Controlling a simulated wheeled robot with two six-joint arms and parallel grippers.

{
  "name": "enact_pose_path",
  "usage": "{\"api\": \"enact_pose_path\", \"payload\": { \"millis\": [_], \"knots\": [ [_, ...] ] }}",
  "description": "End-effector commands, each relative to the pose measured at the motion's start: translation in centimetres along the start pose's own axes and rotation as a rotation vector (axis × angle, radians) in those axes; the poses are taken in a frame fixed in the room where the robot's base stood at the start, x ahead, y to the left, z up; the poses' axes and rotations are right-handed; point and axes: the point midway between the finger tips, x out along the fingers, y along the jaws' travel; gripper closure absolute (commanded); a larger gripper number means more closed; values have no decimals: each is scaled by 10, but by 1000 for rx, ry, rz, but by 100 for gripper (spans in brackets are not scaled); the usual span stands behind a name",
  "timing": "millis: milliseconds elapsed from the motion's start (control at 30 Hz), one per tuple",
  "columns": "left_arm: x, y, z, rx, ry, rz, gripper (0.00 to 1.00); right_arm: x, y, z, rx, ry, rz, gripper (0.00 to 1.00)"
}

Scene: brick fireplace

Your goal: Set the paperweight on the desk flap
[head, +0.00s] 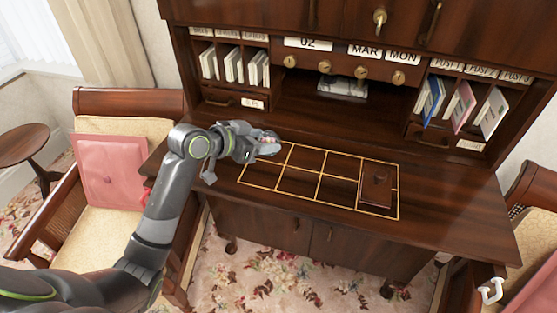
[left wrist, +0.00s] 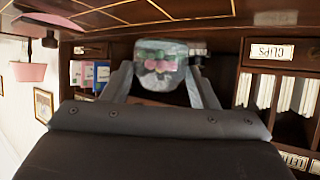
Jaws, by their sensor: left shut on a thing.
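The paperweight (head: 269,148) is a clear glass dome with pink and green inside. It also shows in the left wrist view (left wrist: 160,64), between the two pale fingers. My left gripper (head: 264,142) is shut on it, over the left end of the desk flap. The desk flap (head: 440,205) is dark polished wood with a yellow grid of cells. In the head view I cannot tell whether the paperweight touches the flap. A small pale hooked part at the lower right may be my right gripper (head: 491,290); its jaws are unclear.
A flat brown object (head: 376,188) lies in the grid's right end. A grey block (head: 343,86) sits in the desk's central recess. Letter slots (head: 235,65) stand left of it, with more at right. A chair with a pink cushion (head: 110,170) is at left. Most grid cells are bare.

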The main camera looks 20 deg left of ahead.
Motion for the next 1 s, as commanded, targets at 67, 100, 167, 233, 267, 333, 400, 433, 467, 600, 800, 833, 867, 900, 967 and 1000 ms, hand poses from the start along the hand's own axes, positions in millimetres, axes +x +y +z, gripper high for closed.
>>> {"api": "enact_pose_path", "payload": {
  "millis": [67,100,167,233,267,333,400,433,467,600,800,833,867,900,967,1000],
  "knots": [
    [5,0,10,-4,0,0,78,-5,4,-1,-2,1,4,76],
    [7,0,14,-2,1,0,78,-6,5,-1,-2,1,5,76],
    [10,0,18,-2,2,-1,78,-6,6,-1,-3,1,6,76],
    [13,0,24,-2,1,0,78,-8,6,-1,-3,1,6,76],
    [15,0,27,-3,1,-1,78,-9,6,-2,-3,1,6,76],
    [20,0,37,-4,-1,-1,78,-11,6,-2,-3,1,6,76],
    [25,0,45,-4,1,-1,78,-13,6,-2,-2,1,6,76],
    [26,0,48,-3,2,-1,78,-14,6,-2,-2,1,5,76],
    [27,0,50,-2,2,-2,78,-14,5,-2,-2,1,5,76],
    [29,0,53,1,3,-3,78,-13,1,-2,0,1,0,76],
    [30,0,54,1,3,-3,78,-12,-5,-2,3,1,-8,76],
    [30,0,55,0,3,-3,78,-11,-6,-2,3,1,-8,76],
    [31,0,56,0,3,-3,78,-10,-6,-2,3,1,-8,76],
    [30,0,56,0,1,-3,42,-11,-5,-2,3,1,-8,76],
    [30,0,56,0,1,-3,34,-11,-5,-2,3,1,-7,76],
    [30,0,56,0,1,-3,29,-11,-5,-2,3,1,-7,76]
  ]
}}
